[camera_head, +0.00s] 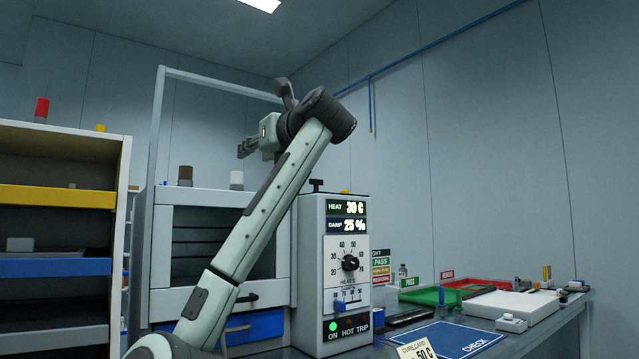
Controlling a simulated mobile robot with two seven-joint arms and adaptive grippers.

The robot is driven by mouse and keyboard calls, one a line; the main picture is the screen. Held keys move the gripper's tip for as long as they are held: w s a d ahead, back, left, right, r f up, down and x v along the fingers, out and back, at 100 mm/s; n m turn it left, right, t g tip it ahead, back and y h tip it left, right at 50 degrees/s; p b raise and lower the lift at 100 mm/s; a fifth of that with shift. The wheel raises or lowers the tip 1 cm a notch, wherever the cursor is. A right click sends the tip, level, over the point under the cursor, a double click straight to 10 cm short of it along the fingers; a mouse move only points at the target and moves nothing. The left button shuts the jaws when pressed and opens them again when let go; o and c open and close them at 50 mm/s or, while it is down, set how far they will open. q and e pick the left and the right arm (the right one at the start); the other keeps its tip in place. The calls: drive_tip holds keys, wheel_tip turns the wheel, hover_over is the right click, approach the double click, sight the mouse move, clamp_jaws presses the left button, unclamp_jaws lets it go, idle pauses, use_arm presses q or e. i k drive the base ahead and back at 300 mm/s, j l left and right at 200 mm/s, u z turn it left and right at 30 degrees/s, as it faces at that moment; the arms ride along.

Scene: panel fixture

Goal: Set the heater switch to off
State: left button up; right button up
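The heater panel (310,240) is a white upright box on the bench. Its displays read HEAT 30 C and DAMP 25 %. A black round dial (350,263) sits on a scale marked from 20 to 70. My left gripper is not in view.
A glass-fronted cabinet (175,240) stands left of the panel, partly behind my arm. Shelves (100,160) are at far left. Right of the panel, the bench holds a green tray (430,296), a red tray (478,284), a white block (512,305) and a blue board (455,338).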

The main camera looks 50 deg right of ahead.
sight(316, 182)
drive_tip(key=l+z, duration=0.15)
drive_tip(key=l, duration=0.4)
drive_tip(key=i+l+z, duration=0.15)
drive_tip(key=l, duration=0.35)
drive_tip(key=l+z, duration=0.1)
drive_tip(key=z, duration=2.8)
drive_tip(key=i+j+z, duration=0.1)
drive_tip(key=z, duration=2.8)
drive_tip(key=j+z, duration=0.15)
drive_tip(key=z, duration=2.75)
drive_tip(key=k+l+z, duration=0.1)
drive_tip(key=z, duration=2.8)
drive_tip(key=l, duration=0.1)
